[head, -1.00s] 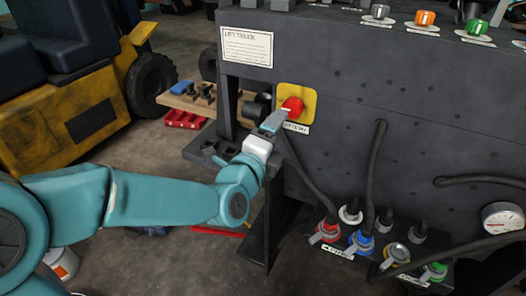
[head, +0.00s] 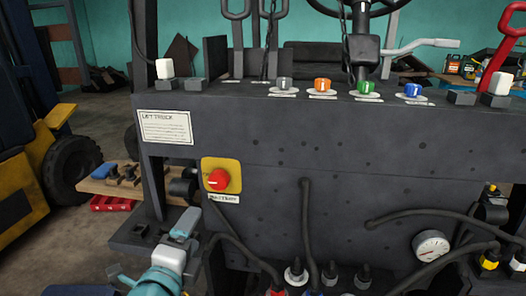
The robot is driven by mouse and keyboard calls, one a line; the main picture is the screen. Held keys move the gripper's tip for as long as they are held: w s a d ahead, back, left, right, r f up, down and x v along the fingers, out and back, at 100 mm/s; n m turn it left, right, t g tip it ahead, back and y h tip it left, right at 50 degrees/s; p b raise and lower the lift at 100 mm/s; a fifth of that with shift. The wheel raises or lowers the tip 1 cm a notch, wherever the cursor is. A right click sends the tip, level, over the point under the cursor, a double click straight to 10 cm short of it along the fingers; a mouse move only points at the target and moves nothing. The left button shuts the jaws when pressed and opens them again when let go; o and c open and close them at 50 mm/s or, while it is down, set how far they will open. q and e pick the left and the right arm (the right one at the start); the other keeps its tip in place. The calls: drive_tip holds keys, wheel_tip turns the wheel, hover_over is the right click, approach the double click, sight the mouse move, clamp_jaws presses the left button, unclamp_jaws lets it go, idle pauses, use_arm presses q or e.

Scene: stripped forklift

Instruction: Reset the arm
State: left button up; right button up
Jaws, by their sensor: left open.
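My left arm comes in at the bottom left of the head view, mostly cut off by the lower edge. Its left gripper (head: 186,222) has a white body and a grey-blue finger and points up and away. It is open and empty, below and left of the red battery knob (head: 220,180). The knob sits on a yellow plate (head: 208,165) on the dark panel, and a clear gap separates it from the gripper. My right arm and gripper are out of view.
The dark forklift panel (head: 330,190) fills the middle, with levers and coloured knobs along its top. A gauge (head: 431,246), hoses and coloured connectors are at the lower right. A wooden bench (head: 112,184) and a yellow vehicle (head: 18,205) stand at the left.

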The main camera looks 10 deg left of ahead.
use_arm(q)
wheel_tip(320, 180, down, 26)
drive_tip(key=s+d+n+g+p, duration=0.1)
drive_tip(key=s+n+g+p, duration=0.1)
drive_tip(key=g, duration=0.6)
drive_tip(key=s+d+f+n+g+h, duration=0.1)
drive_tip(key=s+d+f+n+g, duration=0.2)
drive_tip(key=s+f+n, duration=0.4)
drive_tip(key=s+d+f+n+g+h+p, duration=0.1)
drive_tip(key=s+d+f+n+g, duration=0.3)
drive_tip(key=s+n, duration=0.7)
wheel_tip(320, 180, down, 4)
drive_tip(key=shift+s+r+n+g+h, duration=0.1)
drive_tip(key=shift+s+n+g+h, duration=0.15)
drive_tip(key=shift+n+g+h, duration=0.75)
